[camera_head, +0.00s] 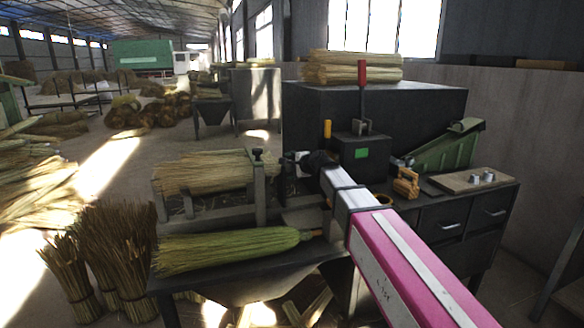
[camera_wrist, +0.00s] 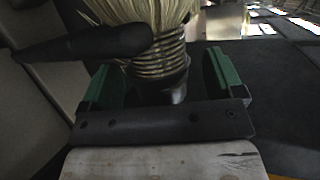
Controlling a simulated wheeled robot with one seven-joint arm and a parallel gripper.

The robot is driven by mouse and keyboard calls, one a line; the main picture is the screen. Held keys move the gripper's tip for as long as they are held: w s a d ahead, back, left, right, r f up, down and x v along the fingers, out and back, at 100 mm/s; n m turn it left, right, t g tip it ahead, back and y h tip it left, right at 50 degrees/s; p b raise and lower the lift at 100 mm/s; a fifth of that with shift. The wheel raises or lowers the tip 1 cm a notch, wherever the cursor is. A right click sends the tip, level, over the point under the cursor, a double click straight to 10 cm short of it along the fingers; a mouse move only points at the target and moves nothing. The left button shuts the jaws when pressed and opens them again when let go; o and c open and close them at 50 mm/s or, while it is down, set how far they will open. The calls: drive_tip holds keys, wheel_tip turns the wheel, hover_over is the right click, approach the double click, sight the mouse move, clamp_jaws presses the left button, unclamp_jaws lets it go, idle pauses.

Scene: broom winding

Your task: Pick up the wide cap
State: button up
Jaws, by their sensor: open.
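Two small metal caps (camera_head: 481,177) sit on the wooden board at the right end of the workbench in the head view. They are too small there to tell which is the wide one. My pink and white arm reaches from the lower right to the winding machine, away from the caps. In the wrist view, my gripper (camera_wrist: 158,78) shows its green fingers spread apart, one on each side of a wire-wound broom neck (camera_wrist: 165,62). I cannot tell whether they touch it. No cap can be made out in the wrist view.
The dark workbench (camera_head: 455,222) carries the board (camera_head: 455,182), a wooden-handled tool (camera_head: 406,183) and a green sloped part (camera_head: 440,150). A finished-looking broom (camera_head: 225,247) lies on the front table. A straw bundle (camera_head: 205,172) lies in the cradle behind it.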

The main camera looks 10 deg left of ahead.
drive_tip(key=c, duration=0.9)
drive_tip(key=shift+c, duration=0.3)
drive_tip(key=shift+r, duration=0.15)
